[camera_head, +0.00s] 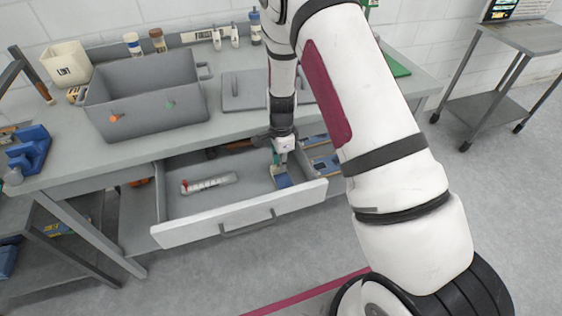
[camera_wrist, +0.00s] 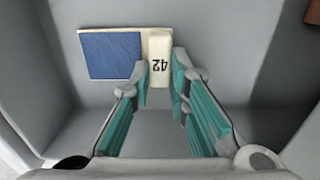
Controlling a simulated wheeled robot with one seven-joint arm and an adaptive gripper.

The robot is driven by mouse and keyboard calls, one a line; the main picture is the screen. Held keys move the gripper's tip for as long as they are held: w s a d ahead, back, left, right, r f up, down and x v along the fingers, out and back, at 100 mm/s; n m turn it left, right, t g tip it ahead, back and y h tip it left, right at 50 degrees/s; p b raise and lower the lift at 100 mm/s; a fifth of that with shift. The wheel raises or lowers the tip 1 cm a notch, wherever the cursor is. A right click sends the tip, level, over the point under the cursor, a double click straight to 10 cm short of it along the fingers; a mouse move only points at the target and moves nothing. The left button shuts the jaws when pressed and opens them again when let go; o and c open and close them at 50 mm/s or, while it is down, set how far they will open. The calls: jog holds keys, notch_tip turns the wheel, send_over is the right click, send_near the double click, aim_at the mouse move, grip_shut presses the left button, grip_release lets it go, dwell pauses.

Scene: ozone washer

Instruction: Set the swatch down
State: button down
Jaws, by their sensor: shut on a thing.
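The swatch is a blue square (camera_wrist: 112,54) with a cream tab marked "42" (camera_wrist: 158,48). In the head view, its blue part (camera_head: 283,181) shows inside the open drawer, towards the right of the main compartment. My gripper (camera_wrist: 161,76) has its teal-padded fingers closed on the two sides of the tab. In the head view, my gripper (camera_head: 278,162) points down into the drawer. I cannot tell whether the swatch touches the drawer floor or hangs just above it.
The open drawer (camera_head: 240,217) also holds a clear tube with a red end (camera_head: 208,183) at the left. A side compartment with blue items (camera_head: 322,158) lies right of my gripper. A grey bin (camera_head: 148,100) stands on the bench above. The drawer's middle floor is clear.

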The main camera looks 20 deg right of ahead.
jog(key=shift+f, duration=0.2)
jog(key=c, duration=1.5)
grip_release()
jog(key=shift+c, duration=0.2)
jog(key=s+a+r+n+t, duration=0.1)
jog(key=s+r+n, duration=0.1)
jog(key=r, duration=1)
jog(key=s+r+n, duration=0.2)
jog(key=s+r, duration=0.1)
jog(key=r, duration=0.9)
jog(key=s+r+n+t, duration=0.2)
jog(key=s+r+n, duration=0.5)
jog(key=s, duration=0.4)
jog(key=s+r+n+t, duration=0.2)
jog(key=s+r+n, duration=0.5)
jog(key=s, duration=0.5)
jog(key=shift+s+d+r, duration=0.15)
jog(key=shift+s+r, duration=0.05)
jog(key=shift+s, duration=0.05)
